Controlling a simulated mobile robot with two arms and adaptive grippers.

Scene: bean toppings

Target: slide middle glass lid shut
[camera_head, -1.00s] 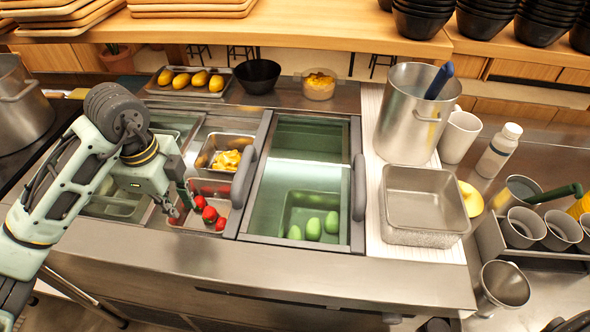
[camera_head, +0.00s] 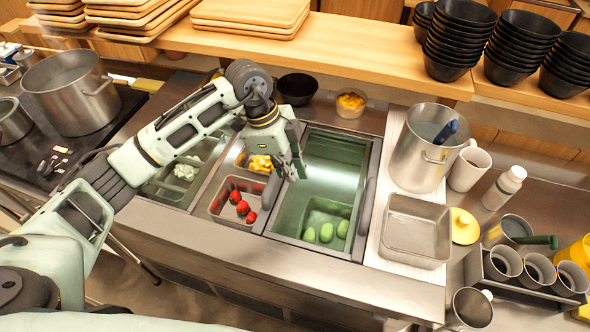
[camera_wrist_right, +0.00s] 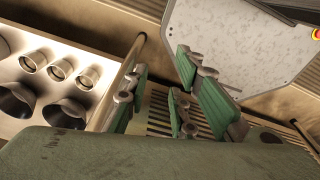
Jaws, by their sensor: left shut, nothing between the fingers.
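The glass lids (camera_head: 333,160) lie over the right bay of the counter, in a dark frame; I cannot tell one lid from another there. A dark upright handle (camera_head: 271,191) stands at their left edge, another handle (camera_head: 367,206) at the right. The middle bay is uncovered, with red tomatoes (camera_head: 242,207) and yellow pieces (camera_head: 260,164) in trays. My left gripper (camera_head: 297,172) is shut and empty, pointing down just right of the left handle's upper end; I cannot tell whether they touch. My right gripper (camera_wrist_right: 165,95) is open and empty in the right wrist view, away from the lids.
Green fruit (camera_head: 326,233) shows through the glass. A metal pot (camera_head: 415,160) and square pan (camera_head: 416,228) stand to the right. A black bowl (camera_head: 297,88) and a yellow-filled tub (camera_head: 350,103) stand behind. The counter's front strip (camera_head: 320,275) is clear.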

